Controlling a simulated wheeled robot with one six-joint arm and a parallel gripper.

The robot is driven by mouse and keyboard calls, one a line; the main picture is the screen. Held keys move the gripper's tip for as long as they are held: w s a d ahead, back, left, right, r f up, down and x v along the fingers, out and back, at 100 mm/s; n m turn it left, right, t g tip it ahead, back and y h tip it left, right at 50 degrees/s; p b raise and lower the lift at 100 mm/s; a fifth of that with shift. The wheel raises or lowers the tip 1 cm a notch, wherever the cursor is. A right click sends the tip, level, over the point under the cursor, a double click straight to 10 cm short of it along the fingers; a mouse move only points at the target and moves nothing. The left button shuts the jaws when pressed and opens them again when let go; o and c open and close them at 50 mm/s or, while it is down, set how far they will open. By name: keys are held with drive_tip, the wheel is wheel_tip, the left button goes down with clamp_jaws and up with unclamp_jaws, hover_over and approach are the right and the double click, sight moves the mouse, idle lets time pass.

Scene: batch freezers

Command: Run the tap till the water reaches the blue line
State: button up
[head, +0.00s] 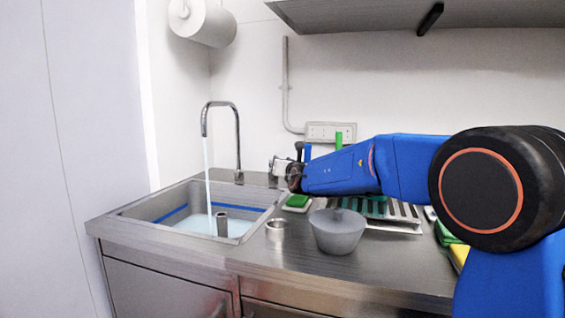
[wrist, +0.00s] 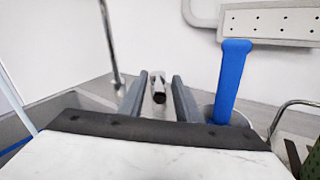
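The chrome tap (head: 238,135) stands behind the sink (head: 140,212), and a steady stream of water (head: 208,180) falls from its spout. Pale water (head: 190,224) covers the sink floor. Its surface lies below the blue line (head: 240,207) on the sink walls. A short standpipe (head: 222,224) rises out of the water. My gripper (head: 289,174) is behind the counter's middle, right of the tap, close to a small metal fitting (head: 277,165). In the wrist view its two fingers (wrist: 158,85) are apart, with a dark-ended metal lever (wrist: 158,93) between them and gaps on both sides.
A grey bowl (head: 337,232) and a small metal cup (head: 276,232) stand on the counter in front of my arm. A green sponge (head: 298,201) and a rack (head: 400,213) are behind them. A blue handle (wrist: 232,80) stands upright just right of my fingers.

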drive_tip(key=v, duration=0.6)
drive_tip(key=shift+s, duration=0.25)
drive_tip(key=shift+d, duration=0.1)
idle(7.0)
